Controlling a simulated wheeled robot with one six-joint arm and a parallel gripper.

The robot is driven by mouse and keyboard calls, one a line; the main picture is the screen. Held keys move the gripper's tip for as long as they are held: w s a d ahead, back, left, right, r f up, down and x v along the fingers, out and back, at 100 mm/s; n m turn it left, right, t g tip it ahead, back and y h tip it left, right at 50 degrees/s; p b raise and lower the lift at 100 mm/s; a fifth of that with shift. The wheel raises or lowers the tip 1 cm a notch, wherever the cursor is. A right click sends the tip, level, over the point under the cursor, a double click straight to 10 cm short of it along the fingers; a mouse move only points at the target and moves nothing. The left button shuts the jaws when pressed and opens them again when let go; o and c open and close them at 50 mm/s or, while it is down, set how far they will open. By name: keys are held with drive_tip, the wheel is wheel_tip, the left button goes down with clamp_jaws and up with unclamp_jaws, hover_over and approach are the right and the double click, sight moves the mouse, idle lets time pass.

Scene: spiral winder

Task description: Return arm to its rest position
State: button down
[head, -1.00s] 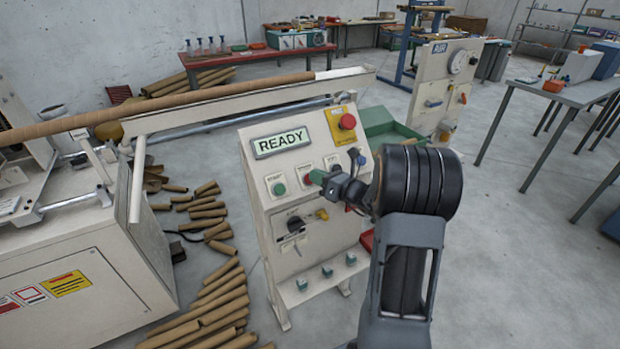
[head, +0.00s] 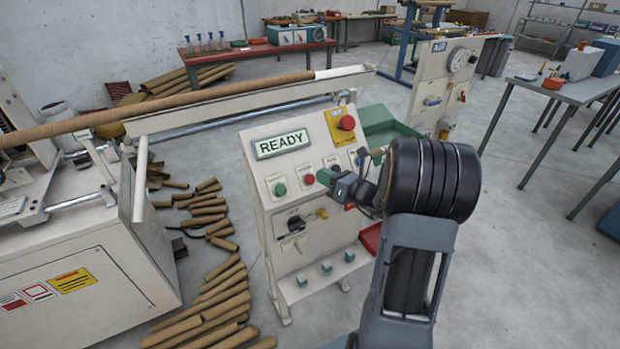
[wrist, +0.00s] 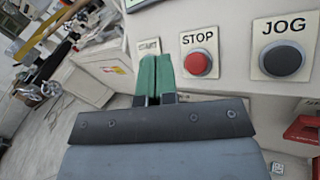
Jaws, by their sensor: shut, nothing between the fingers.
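My gripper (head: 326,177) is in front of the control panel (head: 262,190), at the right part of its button row. Its green fingers are together and empty, and they also show in the wrist view (wrist: 154,75). In the wrist view the fingertips are left of the red STOP button (wrist: 198,62) and below a partly hidden label. The grey JOG button (wrist: 282,58) is farther right. In the head view the display (head: 282,144) reads READY. The green button (head: 280,190) and red button (head: 308,179) are visible. I cannot tell whether the fingers touch the panel.
A red emergency button (head: 347,122) is at the panel's top right. The winder (head: 90,250) with a long brown tube (head: 190,103) stands left. Several cut tubes (head: 215,310) lie on the floor. A grey table (head: 575,92) is at right, with open floor before it.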

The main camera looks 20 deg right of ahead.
idle(0.8)
drive_tip(key=s+a+f+n+g+h, duration=0.1)
drive_tip(key=s+a+f+n+g, duration=0.25)
drive_tip(key=s+n+g, duration=0.4)
drive_tip(key=s+a+f+n+g, duration=0.3)
drive_tip(key=s+a+n+g, duration=0.2)
drive_tip(key=n, duration=0.6)
drive_tip(key=s+a+r+n+h+p, duration=0.1)
drive_tip(key=s+a+r+n+h, duration=0.2)
drive_tip(key=s+r+n+h, duration=0.5)
drive_tip(key=n, duration=0.7)
drive_tip(key=shift+a+r+t, duration=0.15)
drive_tip(key=shift+a+t, duration=0.05)
drive_tip(key=shift+t, duration=0.15)
drive_tip(key=shift+a, duration=0.1)
